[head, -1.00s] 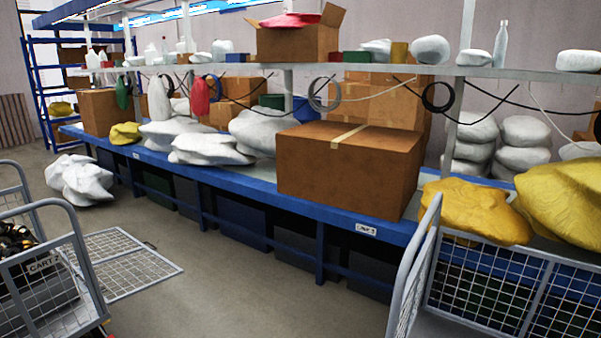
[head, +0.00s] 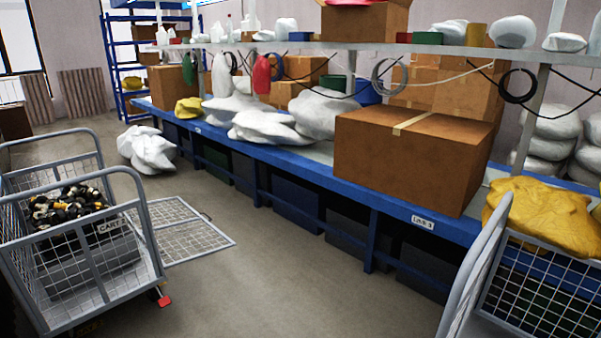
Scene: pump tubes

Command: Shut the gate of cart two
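A grey wire-mesh cart (head: 98,300) stands at the left of the head view. A mesh gate panel (head: 190,232) lies flat and open on the floor at the cart's right side. A red piece (head: 162,298) shows at the cart's lower near corner. Neither of my grippers is in view.
A long blue workbench (head: 300,168) with sacks and a large cardboard box (head: 408,158) runs along the back. Another mesh cart (head: 540,300) stands at the lower right. The floor (head: 280,280) between the carts is clear. A white sack (head: 147,150) lies beyond the gate.

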